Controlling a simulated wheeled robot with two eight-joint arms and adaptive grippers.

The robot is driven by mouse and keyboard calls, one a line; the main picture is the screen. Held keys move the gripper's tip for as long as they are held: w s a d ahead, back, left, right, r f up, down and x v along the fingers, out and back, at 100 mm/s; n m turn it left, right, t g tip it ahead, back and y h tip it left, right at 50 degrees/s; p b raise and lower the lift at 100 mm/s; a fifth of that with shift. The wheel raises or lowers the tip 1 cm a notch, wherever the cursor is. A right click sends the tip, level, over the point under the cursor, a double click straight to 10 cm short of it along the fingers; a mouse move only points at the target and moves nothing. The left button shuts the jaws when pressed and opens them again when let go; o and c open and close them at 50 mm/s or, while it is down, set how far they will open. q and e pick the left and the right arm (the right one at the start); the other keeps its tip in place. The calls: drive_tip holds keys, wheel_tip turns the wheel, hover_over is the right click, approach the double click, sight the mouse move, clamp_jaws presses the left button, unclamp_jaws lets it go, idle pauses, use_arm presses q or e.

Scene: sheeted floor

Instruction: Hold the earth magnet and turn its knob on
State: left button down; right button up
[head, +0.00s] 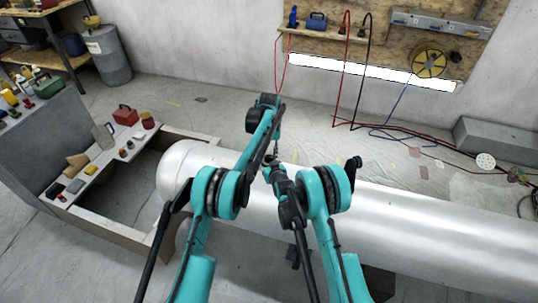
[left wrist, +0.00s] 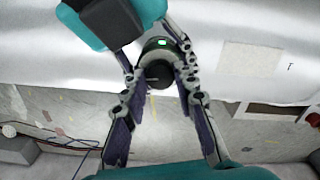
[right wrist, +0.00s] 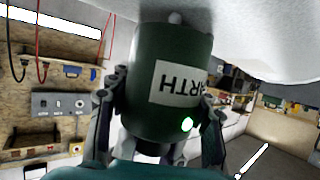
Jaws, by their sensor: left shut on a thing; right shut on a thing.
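The earth magnet (right wrist: 168,70) is a dark green cylinder with a white label, partly reading "ARTH", and a lit green light. It touches or nearly touches the pale tank (right wrist: 270,30). My right gripper (right wrist: 160,125) is shut around its body, one finger on each side. In the head view both grippers meet above the tank, and my left gripper (head: 274,150) mostly hides the magnet.
The long silver tank (head: 420,225) lies across the floor below my arms. A low bench (head: 90,180) with small items stands at the left. A cable reel (head: 429,62) and red and black cables hang on the back wall. Floor behind the tank is mostly clear.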

sight(269, 156)
use_arm(q)
drive_tip(key=shift+m, duration=0.7)
drive_tip(key=c, duration=1.2)
unclamp_jaws()
wheel_tip(269, 156, up, 12)
drive_tip(key=shift+w, duration=0.1)
